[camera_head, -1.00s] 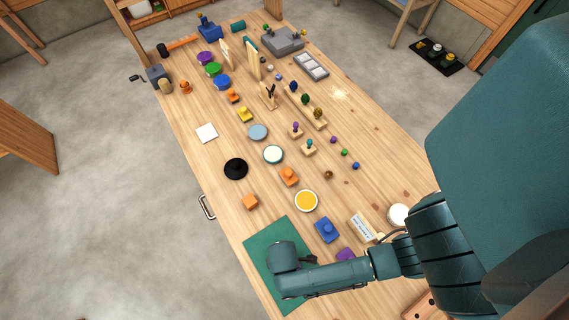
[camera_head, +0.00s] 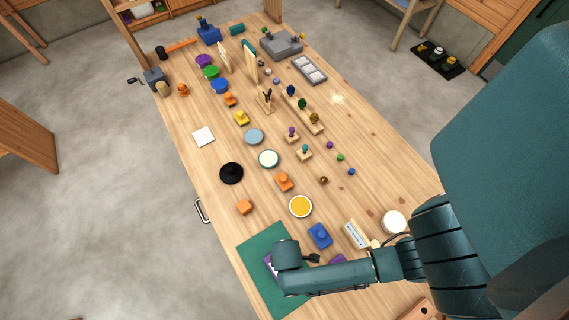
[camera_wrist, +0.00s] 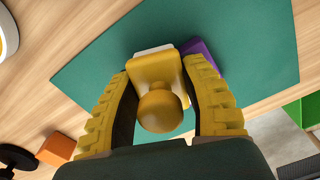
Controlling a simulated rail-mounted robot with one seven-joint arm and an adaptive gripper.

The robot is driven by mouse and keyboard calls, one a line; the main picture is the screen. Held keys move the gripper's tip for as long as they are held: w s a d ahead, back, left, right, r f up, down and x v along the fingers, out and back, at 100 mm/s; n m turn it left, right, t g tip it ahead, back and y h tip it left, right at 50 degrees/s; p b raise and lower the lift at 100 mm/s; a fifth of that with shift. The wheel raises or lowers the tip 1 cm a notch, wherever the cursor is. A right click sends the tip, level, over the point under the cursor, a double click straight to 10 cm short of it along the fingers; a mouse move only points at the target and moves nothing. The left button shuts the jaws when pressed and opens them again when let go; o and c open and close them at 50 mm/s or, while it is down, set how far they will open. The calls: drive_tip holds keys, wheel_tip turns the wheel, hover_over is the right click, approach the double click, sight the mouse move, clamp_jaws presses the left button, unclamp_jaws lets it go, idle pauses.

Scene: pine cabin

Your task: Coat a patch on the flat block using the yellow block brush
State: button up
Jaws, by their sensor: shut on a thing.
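My gripper (camera_wrist: 160,72) is shut on the yellow block brush (camera_wrist: 158,108), its ridged yellow fingers on either side of the block and round knob. In the wrist view the brush is over the green mat (camera_wrist: 105,65). A pale edge shows past the brush's far side; I cannot tell whether it belongs to the brush or to what lies below. A purple flat block (camera_wrist: 199,54) shows beside the brush, partly hidden by it and a finger. In the head view my arm hides the brush, and the purple block (camera_head: 270,266) peeks out left of my wrist on the mat.
A dish of yellow paint (camera_head: 301,206), a blue knobbed block (camera_head: 319,236) and an orange cube (camera_head: 244,207) stand close beyond the mat. A labelled card (camera_head: 356,234) and a white round dish (camera_head: 394,221) are to the right. The mat's left part is clear.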

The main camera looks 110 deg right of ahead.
drive_tip(key=shift+s+r+p, duration=0.15)
drive_tip(key=shift+r+p, duration=0.3)
drive_tip(key=shift+r, duration=0.2)
drive_tip(key=shift+s+r+p, duration=0.15)
drive_tip(key=shift+r+p, duration=0.3)
drive_tip(key=shift+r, duration=0.15)
drive_tip(key=shift+w+r+p, duration=0.15)
drive_tip(key=shift+r+p, duration=0.15)
drive_tip(key=shift+p, duration=0.1)
wheel_tip(320, 180, up, 5)
drive_tip(key=p, duration=0.5)
drive_tip(key=shift+p, duration=0.4)
